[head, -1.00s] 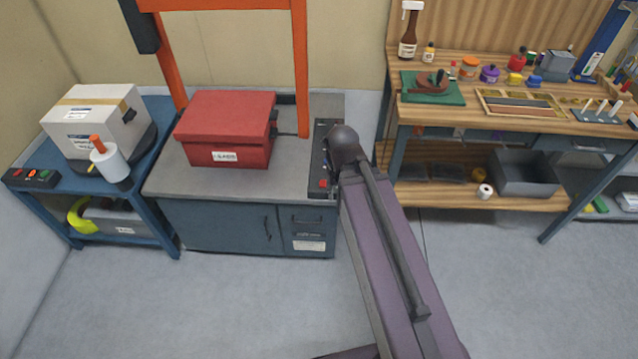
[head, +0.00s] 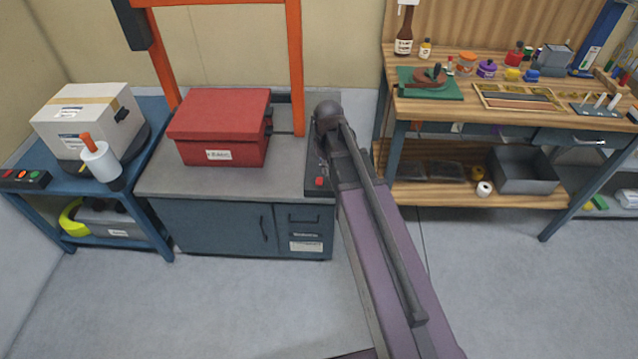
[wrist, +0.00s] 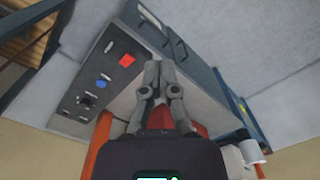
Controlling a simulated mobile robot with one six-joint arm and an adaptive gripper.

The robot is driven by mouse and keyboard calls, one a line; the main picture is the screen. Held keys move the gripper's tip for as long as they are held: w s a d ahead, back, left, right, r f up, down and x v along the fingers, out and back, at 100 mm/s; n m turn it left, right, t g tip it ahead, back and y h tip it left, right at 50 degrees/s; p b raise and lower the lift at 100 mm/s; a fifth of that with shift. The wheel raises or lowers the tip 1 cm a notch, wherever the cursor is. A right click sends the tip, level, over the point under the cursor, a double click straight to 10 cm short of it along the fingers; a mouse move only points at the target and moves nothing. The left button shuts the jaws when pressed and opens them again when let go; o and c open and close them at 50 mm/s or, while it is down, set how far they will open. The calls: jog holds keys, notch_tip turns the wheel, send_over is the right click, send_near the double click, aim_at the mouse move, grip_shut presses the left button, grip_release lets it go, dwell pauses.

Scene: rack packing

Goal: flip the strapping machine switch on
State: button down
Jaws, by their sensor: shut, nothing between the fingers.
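The strapping machine has an orange arch (head: 295,70) over a grey top on a blue-grey cabinet (head: 215,228). Its dark control panel (head: 315,178) runs along the right edge of the top, partly hidden by my arm. I cannot tell the switch's position. My gripper (wrist: 158,70) is shut and empty, beside the panel's red-control end in the picture, with no clear contact. The head view hides its fingers behind my arm.
A red box (head: 220,128) sits on the machine top, left of the panel. A blue side table (head: 150,165) at left holds a white carton (head: 82,115). A wooden workbench (head: 430,112) with many small items stands at right. Open floor lies in front.

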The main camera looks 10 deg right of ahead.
aim_at(319, 183)
jog(key=w+f+n+b, duration=0.2)
jog(key=w+n, duration=0.2)
jog(key=w, duration=0.3)
jog(key=w+d+f+n+b, duration=0.1)
jog(key=w+f+n+b, duration=0.2)
jog(key=w, duration=0.5)
jog(key=shift+w+f+n+g, duration=0.15)
jog(key=shift+f+n+g, duration=0.2)
jog(key=shift+n, duration=0.45)
jog(key=f+b, duration=0.4)
jog(key=s+f+b, duration=0.1)
jog(key=f+b, duration=0.8)
jog(key=b, duration=0.1)
jog(key=shift+s+a+f, duration=0.2)
jog(key=shift+s+f, duration=0.15)
jog(key=shift+a, duration=0.1)
